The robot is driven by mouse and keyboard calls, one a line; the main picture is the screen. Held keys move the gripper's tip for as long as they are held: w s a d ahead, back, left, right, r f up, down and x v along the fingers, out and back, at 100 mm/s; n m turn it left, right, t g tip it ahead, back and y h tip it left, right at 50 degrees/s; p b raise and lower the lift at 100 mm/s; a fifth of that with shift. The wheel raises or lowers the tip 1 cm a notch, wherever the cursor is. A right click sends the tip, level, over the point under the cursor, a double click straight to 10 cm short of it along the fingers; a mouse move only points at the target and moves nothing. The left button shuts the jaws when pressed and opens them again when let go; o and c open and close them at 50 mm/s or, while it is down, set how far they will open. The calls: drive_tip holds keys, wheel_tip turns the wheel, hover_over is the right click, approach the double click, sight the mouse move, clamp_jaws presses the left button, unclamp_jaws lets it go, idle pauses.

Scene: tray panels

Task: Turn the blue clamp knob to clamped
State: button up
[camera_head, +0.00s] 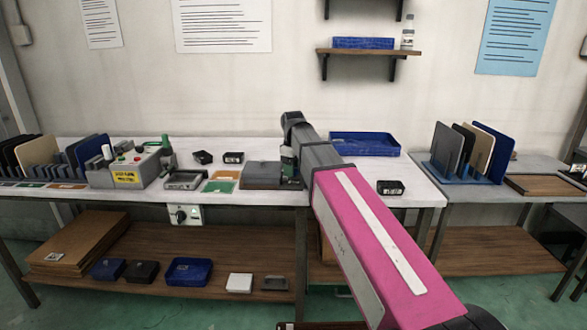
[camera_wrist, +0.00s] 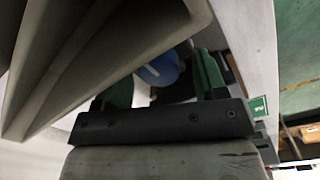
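The blue knob (camera_wrist: 160,70) shows in the wrist view as a rounded blue shape with a pale mark, partly hidden by a grey edge. My gripper (camera_wrist: 166,84) has two green fingers standing apart, one on each side of the knob, with a gap visible at the right finger. In the head view my gripper (camera_head: 289,166) points down at the right end of a dark grey block (camera_head: 262,175) on the bench. The knob cannot be made out there, and its turn position cannot be read.
A blue tray (camera_head: 365,143) lies behind my arm, and a small black box (camera_head: 390,187) is to its right. A grey control box (camera_head: 127,168), a green card (camera_head: 219,187) and a grey tray (camera_head: 185,180) are to the left.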

drive_tip(key=shift+r, duration=0.1)
wheel_tip(320, 180, up, 11)
drive_tip(key=shift+s+f, duration=0.15)
drive_tip(key=shift+f, duration=0.05)
idle(0.4)
